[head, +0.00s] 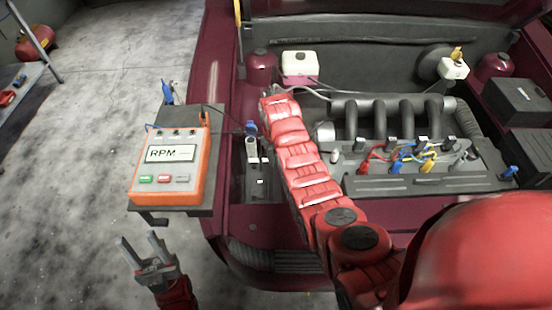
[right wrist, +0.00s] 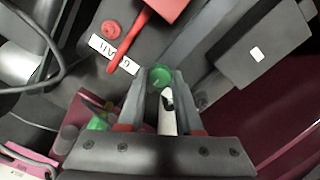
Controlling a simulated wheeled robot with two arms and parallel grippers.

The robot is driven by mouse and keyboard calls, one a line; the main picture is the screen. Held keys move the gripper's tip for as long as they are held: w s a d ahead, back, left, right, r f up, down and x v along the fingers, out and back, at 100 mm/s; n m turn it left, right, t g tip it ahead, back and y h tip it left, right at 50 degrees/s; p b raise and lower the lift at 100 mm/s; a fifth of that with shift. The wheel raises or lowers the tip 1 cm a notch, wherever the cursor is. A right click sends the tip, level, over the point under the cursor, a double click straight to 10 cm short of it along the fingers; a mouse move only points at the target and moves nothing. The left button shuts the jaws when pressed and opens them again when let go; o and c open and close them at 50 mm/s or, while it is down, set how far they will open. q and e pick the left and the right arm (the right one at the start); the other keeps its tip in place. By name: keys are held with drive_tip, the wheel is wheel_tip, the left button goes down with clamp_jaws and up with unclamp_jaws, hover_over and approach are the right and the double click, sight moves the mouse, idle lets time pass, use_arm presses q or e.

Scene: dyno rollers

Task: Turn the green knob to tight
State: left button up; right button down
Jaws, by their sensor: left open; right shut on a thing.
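In the right wrist view a round green knob (right wrist: 160,76) sits between the fingertips of my right gripper (right wrist: 162,82), which is shut on it. A white part with a dark mark (right wrist: 168,112) lies between the fingers, nearer the palm. The knob's turned position cannot be read. In the head view my right arm reaches over the left side of the engine bay; its gripper and the knob cannot be made out there. My left gripper (head: 148,250) is open and empty, low at the left, apart from the tester.
An orange RPM tester (head: 170,165) stands on a dark side shelf. The engine (head: 400,150) has red, blue and yellow leads. In the right wrist view a red lever (right wrist: 140,30) and a white label (right wrist: 113,54) are close by, with another green piece (right wrist: 97,122) lower left.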

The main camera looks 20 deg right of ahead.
idle(0.5)
drive_tip(key=c, duration=0.6)
unclamp_jaws()
drive_tip(key=shift+r, duration=0.1)
drive_tip(key=shift+r, duration=0.2)
wheel_tip(320, 180, up, 4)
drive_tip(key=shift+r, duration=0.1)
wheel_tip(320, 180, up, 3)
drive_tip(key=shift+a+p, duration=0.1)
drive_tip(key=shift+p, duration=0.6)
drive_tip(key=r+p, duration=0.4)
drive_tip(key=p, duration=0.1)
drive_tip(key=r+p, duration=0.5)
drive_tip(key=shift+s+a+r, duration=0.15)
drive_tip(key=shift+a+r, duration=0.05)
drive_tip(key=shift+r, duration=0.1)
